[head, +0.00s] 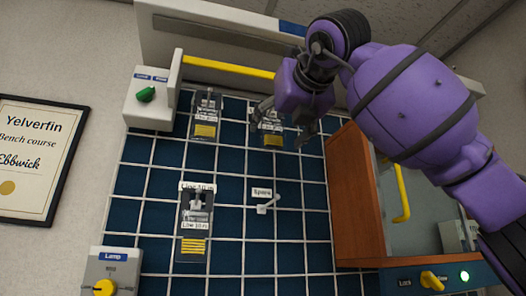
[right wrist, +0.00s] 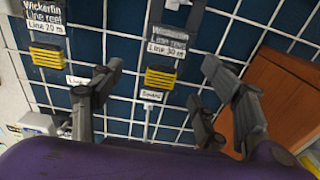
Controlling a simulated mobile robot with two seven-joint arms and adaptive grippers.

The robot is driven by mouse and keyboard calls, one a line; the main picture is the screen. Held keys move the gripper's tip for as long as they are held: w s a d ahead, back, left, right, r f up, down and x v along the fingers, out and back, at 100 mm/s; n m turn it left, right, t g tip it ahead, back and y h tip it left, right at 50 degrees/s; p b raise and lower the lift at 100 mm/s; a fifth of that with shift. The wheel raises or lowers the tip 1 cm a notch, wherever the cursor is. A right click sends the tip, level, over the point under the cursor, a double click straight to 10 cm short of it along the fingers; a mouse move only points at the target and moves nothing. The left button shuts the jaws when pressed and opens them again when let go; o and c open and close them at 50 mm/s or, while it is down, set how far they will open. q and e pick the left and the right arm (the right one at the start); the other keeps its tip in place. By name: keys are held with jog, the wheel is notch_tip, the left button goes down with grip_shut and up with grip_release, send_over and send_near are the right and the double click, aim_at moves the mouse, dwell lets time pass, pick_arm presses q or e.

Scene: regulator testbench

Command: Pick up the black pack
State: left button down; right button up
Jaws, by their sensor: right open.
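Three dark packs with pale labels and yellow line at the bottom hang on the blue gridded board (head: 140,215). They are an upper left pack (head: 205,118), an upper right pack (head: 272,139) and a lower pack (head: 194,228). I cannot tell which one is called the black pack. My right gripper (head: 285,118) is open at the upper right pack. In the right wrist view its fingers (right wrist: 160,80) stand apart on either side of the pack labelled "Line 30 m" (right wrist: 165,50). Contact cannot be told. The "Line 20 m" pack (right wrist: 46,35) hangs left of the fingers. My left gripper is not in view.
An empty hook labelled Spare (head: 268,206) sits below the gripper. A wooden cabinet (head: 346,175) with a yellow handle (head: 402,194) stands close on the right. A green-knobbed box (head: 150,108) and a yellow bar (head: 228,66) border the board's top. A Lamp box (head: 115,270) is lower left.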

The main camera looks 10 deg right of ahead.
aim_at(274, 132)
jog(key=shift+s+d+r, duration=0.15)
jog(key=shift+s+r, duration=0.15)
jog(key=shift+r, duration=0.1)
jog(key=shift+w+r, duration=0.1)
jog(key=shift+w, duration=0.15)
jog(key=w, duration=0.3)
jog(key=shift+w+f, duration=0.3)
jog(key=shift+w, duration=0.85)
jog(key=shift+s, duration=0.2)
jog(key=c, duration=0.4)
jog(key=shift+w, duration=0.1)
jog(key=c, duration=0.8)
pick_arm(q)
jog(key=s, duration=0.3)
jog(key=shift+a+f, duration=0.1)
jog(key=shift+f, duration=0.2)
pick_arm(e)
jog(key=shift+c, duration=0.6)
